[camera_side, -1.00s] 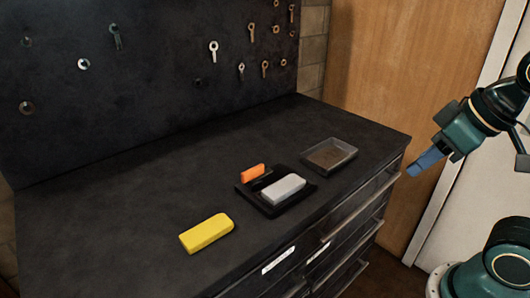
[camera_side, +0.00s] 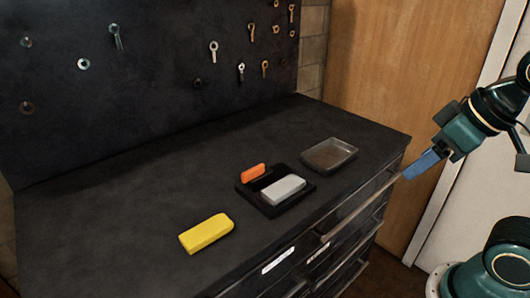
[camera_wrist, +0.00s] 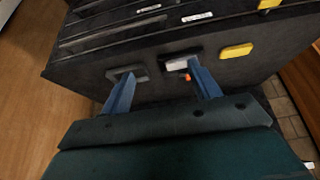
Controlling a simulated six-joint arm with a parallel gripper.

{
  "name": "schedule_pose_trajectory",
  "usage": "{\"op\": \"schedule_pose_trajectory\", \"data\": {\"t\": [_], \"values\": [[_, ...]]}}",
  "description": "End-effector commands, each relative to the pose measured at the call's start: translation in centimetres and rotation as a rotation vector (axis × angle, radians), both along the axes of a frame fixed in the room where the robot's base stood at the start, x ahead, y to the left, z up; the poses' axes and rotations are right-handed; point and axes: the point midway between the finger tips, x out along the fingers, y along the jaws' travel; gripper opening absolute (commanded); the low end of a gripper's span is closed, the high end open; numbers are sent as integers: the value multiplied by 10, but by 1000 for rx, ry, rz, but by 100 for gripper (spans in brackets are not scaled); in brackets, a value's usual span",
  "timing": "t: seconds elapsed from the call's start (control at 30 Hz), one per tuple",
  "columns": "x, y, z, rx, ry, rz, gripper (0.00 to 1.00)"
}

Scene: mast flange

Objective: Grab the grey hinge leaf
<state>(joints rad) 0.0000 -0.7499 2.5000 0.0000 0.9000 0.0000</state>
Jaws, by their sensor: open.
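The grey hinge leaf looks like a light grey block (camera_side: 284,189) lying in a black holder (camera_side: 265,208) on the dark cabinet top. In the wrist view the grey block (camera_wrist: 176,64) shows just left of my right-hand fingertip, which hides part of the holder. My gripper (camera_side: 406,176), with blue fingers, hangs in the air off the cabinet's right end, well apart from the block. In the wrist view its fingers (camera_wrist: 160,71) are spread wide with nothing between them.
An orange block (camera_side: 253,172) sits at the holder's back left. A yellow block (camera_side: 207,233) lies at the front left. A shallow grey tray (camera_side: 329,155) stands between the holder and my gripper. Rings and keys hang on the back panel (camera_side: 150,80).

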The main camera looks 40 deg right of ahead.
Motion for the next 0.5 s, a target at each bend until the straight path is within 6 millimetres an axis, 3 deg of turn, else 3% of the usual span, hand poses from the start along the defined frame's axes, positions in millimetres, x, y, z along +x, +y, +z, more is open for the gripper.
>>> {"op": "schedule_pose_trajectory", "data": {"t": [0.5], "values": [[7, 2, 4, -9, 11, 33, 71]]}}
